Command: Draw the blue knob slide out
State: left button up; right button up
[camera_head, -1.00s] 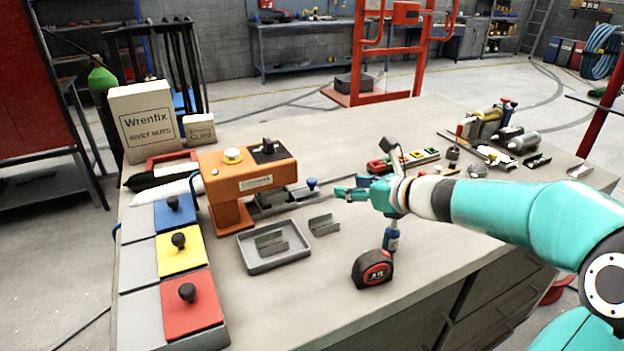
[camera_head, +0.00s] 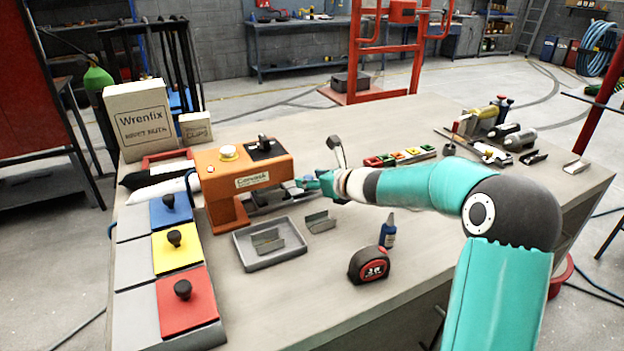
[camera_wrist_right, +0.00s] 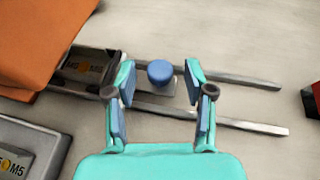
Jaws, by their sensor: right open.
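The orange machine (camera_head: 240,180) stands on the bench, with a grey slide on two rails reaching out of its right side. In the right wrist view, the slide's blue knob (camera_wrist_right: 160,71) is round and upright on a small grey plate between the rails. My right gripper (camera_wrist_right: 160,82) is open, with one finger on each side of the knob and a gap at both sides. In the head view, the right gripper (camera_head: 306,184) is at the machine's right side and hides the knob. A dark slide part marked M5 (camera_wrist_right: 85,68) shows partly under the machine. My left gripper is out of view.
A grey tray (camera_head: 240,247) with a metal bracket lies in front of the machine, a loose bracket (camera_head: 320,221) beside it. A tape measure (camera_head: 369,265) and a blue bottle (camera_head: 388,230) stand nearer the front. Blue, yellow and red lids (camera_head: 186,310) are at left.

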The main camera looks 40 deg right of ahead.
grip_shut()
dwell(0.3)
